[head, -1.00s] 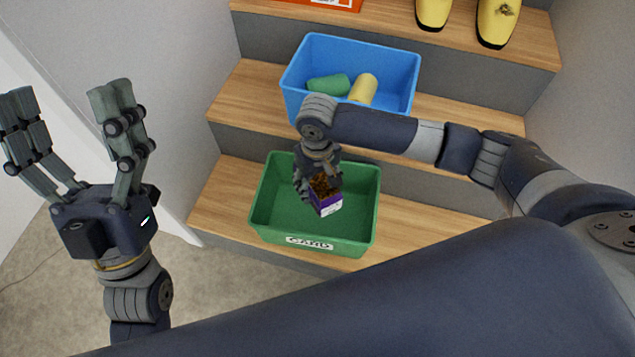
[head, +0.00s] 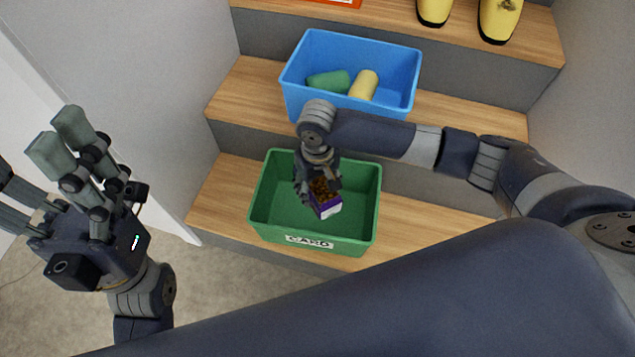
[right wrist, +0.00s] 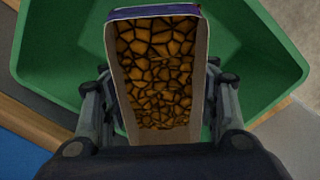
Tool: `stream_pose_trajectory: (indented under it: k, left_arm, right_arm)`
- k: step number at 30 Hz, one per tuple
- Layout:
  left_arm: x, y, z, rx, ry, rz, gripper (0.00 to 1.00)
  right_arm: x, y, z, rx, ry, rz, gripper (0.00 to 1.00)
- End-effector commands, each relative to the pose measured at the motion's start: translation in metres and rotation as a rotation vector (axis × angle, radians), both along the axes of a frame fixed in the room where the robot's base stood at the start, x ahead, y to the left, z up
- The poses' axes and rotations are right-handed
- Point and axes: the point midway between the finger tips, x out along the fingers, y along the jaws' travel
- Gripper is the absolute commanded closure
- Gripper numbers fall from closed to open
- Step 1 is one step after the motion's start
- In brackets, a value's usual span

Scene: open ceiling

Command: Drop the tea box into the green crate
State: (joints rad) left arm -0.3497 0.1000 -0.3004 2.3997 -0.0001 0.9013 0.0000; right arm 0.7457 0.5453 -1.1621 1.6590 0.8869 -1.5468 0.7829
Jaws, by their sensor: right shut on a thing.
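The tea box (head: 327,208), purple and white with a brown patterned side, is held in my right gripper (head: 318,182). It hangs over the inside of the green crate (head: 262,213), which has a white "CARD" label and stands on the lowest wooden step. In the right wrist view the tea box (right wrist: 160,75) sits between the fingers, with the green crate (right wrist: 55,60) behind it. I cannot tell whether it touches the crate floor. My left gripper (head: 62,165) is at the left, away from the crate, its fingers spread and empty.
A blue crate (head: 300,75) with a green and a yellow cylinder stands on the step above. Yellow shoes (head: 497,18) and part of an orange thing (head: 340,2) are on the top step. Walls close in both sides. The lowest step (head: 215,200) is bare left of the green crate.

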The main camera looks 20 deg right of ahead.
Motion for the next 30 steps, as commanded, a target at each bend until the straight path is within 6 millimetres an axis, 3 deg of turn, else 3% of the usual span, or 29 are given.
stream_pose_trajectory:
  k: [8, 9, 12, 24, 30]
  left_arm:
    - [0.000, 0.000, 0.000, 0.000, 0.001, 0.000, 0.24]
    - [0.000, 0.000, 0.000, 0.000, 0.001, 0.000, 0.24]
    - [0.000, 0.000, 0.000, 0.001, 0.002, 0.000, 0.24]
    - [0.000, 0.000, 0.000, 0.001, 0.001, 0.001, 0.24]
    - [0.000, 0.000, 0.000, 0.001, 0.001, 0.001, 0.24]
  right_arm:
    - [0.000, 0.000, -0.001, 0.000, -0.001, 0.000, 0.73]
    - [0.000, 0.000, -0.001, 0.000, -0.001, 0.000, 0.43]
    - [0.000, 0.000, -0.001, 0.000, -0.001, 0.000, 0.22]
    - [0.000, 0.000, 0.001, 0.000, -0.001, 0.000, 0.22]
    - [0.002, 0.000, 0.029, 0.002, -0.005, 0.000, 0.22]
